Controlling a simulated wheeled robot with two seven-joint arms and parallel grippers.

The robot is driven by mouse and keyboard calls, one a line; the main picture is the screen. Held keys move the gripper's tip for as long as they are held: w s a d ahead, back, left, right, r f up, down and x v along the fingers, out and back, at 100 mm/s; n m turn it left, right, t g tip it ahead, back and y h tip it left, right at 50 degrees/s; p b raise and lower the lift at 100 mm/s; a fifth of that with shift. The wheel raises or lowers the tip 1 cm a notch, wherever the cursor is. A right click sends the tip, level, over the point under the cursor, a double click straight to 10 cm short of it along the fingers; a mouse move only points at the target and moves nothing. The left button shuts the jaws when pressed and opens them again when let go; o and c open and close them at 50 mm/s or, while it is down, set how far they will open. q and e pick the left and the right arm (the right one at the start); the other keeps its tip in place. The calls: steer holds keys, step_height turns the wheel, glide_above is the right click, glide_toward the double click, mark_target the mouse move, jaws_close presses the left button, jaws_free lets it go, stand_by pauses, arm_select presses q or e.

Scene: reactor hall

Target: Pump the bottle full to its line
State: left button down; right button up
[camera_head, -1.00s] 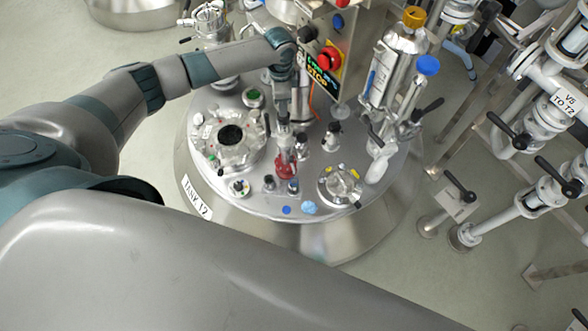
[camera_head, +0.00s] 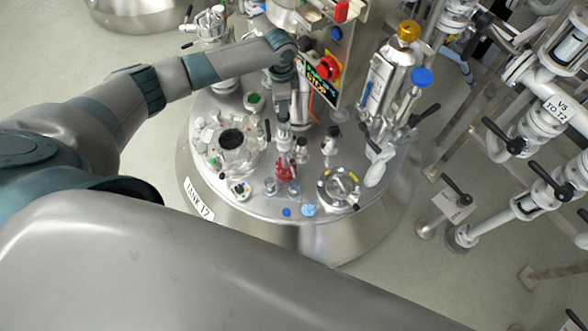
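My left gripper (camera_head: 285,147) points down over the lid of the tank (camera_head: 252,206), at a small red handle or knob (camera_head: 287,174). Its fingertips are small and partly merged with the red part, so I cannot tell whether they grip it. A silver vessel (camera_head: 392,75) with a gold cap (camera_head: 408,31) stands at the lid's right side. A blue cap (camera_head: 421,77) sits beside it, and a small white rounded part (camera_head: 376,172) hangs below. I cannot tell which of these is the bottle, and no fill line is readable. My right gripper is not in view.
A control box with a red stop button (camera_head: 327,67) stands behind the gripper. A round hatch (camera_head: 231,138) is left of it and a round sight port (camera_head: 339,187) right. Valve pipework (camera_head: 540,120) fills the right side. My large grey arm link covers the bottom.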

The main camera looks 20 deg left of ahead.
arm_select(q)
steer(key=shift+r+p, duration=0.8)
steer(key=shift+r, duration=0.2)
steer(key=shift+f, duration=0.2)
stand_by(0.6)
steer(key=shift+s+f+b, duration=0.1)
steer(key=shift+f+b, duration=1.3)
steer(key=shift+f, duration=1.1)
steer(key=shift+r, duration=0.15)
steer(key=shift+r+p, duration=1.4)
steer(key=shift+p, duration=0.15)
steer(key=shift+r+p, duration=0.8)
steer(key=shift+r, duration=0.35)
